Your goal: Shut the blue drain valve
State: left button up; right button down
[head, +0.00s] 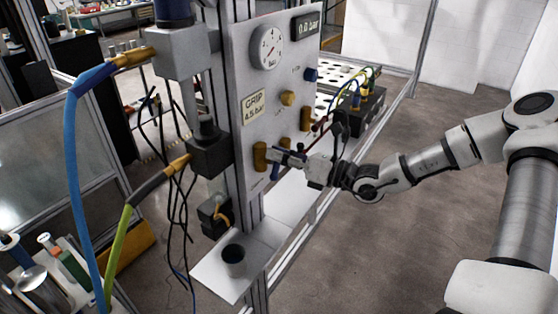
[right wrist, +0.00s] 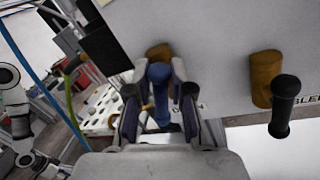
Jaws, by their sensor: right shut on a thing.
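The blue drain valve has a brass body (head: 260,156) low on the grey panel, with a blue handle (head: 275,172) beside my gripper. In the right wrist view, the blue handle (right wrist: 160,98) stands between the two fingers, in front of its brass body (right wrist: 158,52). My right gripper (head: 283,157) is at this valve; it also shows in the right wrist view (right wrist: 160,108), shut on the blue handle. The handle's exact angle is hard to tell.
A gauge (head: 267,47) and a display reading 0.0 bar (head: 305,26) are above. A cup (head: 234,260) stands on the shelf below.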

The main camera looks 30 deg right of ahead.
jog(key=shift+w+d+f+m+t+h+b, duration=0.15)
jog(key=shift+f+m+t+h+b, duration=0.25)
jog(key=shift+m+b, duration=1.4)
jog(key=shift+d+f+m+t+h+b, duration=0.25)
jog(key=shift+f+m+t+h+b, duration=0.15)
jog(key=shift+m, duration=2.85)
jog(key=shift+w+d+f+m+t+h+b, duration=0.1)
jog(key=shift+d+f+m+t+h+b, duration=0.6)
jog(key=shift+m, duration=1.85)
jog(key=shift+a+r+b, duration=0.35)
jog(key=shift+a+r, duration=0.05)
jog(key=shift+a, duration=0.1)
jog(key=c, duration=1.2)
grip_release()
jog(key=shift+o, duration=0.3)
jog(key=shift+w, duration=0.1)
